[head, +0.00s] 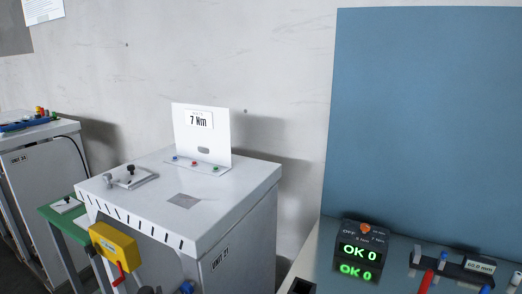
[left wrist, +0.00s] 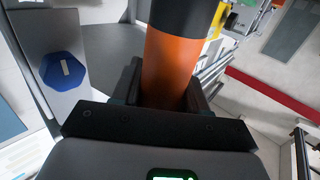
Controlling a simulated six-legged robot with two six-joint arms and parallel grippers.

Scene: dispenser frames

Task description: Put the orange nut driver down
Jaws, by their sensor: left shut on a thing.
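The orange nut driver (left wrist: 167,68), with black bands, shows in the left wrist view. My left gripper (left wrist: 164,92) is shut around its orange part, with a dark finger on each side. The driver's upper end runs out of the picture and its lower end is hidden behind the gripper body. Neither gripper shows in the head view, and my right gripper is in no view.
In the head view, a white cabinet (head: 232,233) carries a "7 Nm" sign (head: 200,121). A bench at right holds a box with green "OK 0" displays (head: 358,251) and a rack (head: 466,262) with red and blue tools. A blue panel (head: 430,120) stands behind.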

